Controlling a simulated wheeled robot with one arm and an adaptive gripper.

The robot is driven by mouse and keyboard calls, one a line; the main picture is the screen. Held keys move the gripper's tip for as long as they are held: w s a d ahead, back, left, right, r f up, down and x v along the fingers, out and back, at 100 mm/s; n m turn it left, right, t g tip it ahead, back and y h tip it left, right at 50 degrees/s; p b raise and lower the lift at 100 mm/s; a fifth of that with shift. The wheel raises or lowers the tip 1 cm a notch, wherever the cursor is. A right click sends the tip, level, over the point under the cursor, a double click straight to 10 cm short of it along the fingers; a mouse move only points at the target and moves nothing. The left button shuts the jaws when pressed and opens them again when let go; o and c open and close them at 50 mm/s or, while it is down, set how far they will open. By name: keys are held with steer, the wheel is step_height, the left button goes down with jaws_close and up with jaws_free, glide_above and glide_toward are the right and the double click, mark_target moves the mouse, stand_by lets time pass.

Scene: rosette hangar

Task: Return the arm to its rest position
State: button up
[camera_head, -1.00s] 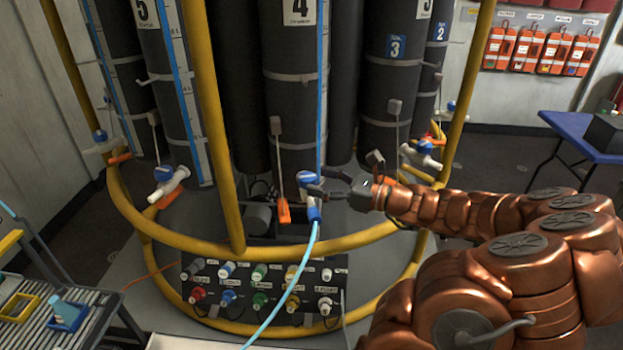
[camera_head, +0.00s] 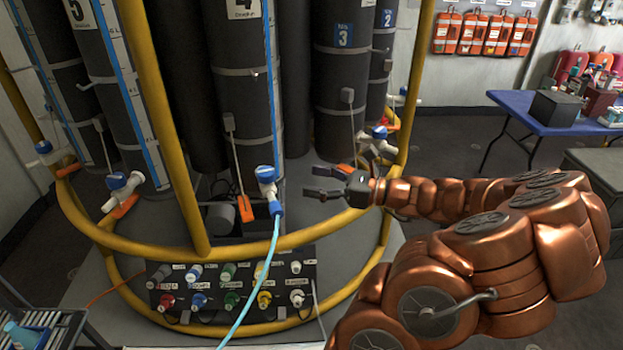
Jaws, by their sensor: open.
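My gripper (camera_head: 318,183) is at the end of my copper-coloured arm, which reaches in from the right. Its dark fingers are apart with nothing between them. They point left toward a blue and white valve (camera_head: 267,183) at the foot of the cylinder marked 4, with a visible gap between. A light blue hose (camera_head: 262,270) hangs from this valve and runs down past the front of the connector panel.
A yellow tubular rail (camera_head: 290,238) rings the black cylinders (camera_head: 340,100), close to my gripper. A connector panel (camera_head: 230,285) sits low in front. A blue table (camera_head: 520,105) with boxes stands at the right. A slatted rack (camera_head: 40,325) is at the lower left.

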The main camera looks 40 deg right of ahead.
steer(key=a+n+g+y, duration=0.4)
steer(key=a+n+g, duration=0.6)
steer(key=a, duration=1)
steer(key=s+a+f+n+g+h, duration=0.3)
steer(key=s+a+n+g, duration=0.25)
steer(key=a+n, duration=0.3)
steer(key=s+d+f+n+g+h, duration=0.1)
steer(key=s+f+n+g+h, duration=0.1)
steer(key=s+n+h, duration=0.7)
steer(key=shift+s+d+n+h, duration=0.4)
steer(key=shift+s+n, duration=0.95)
steer(key=shift+s, duration=1.2)
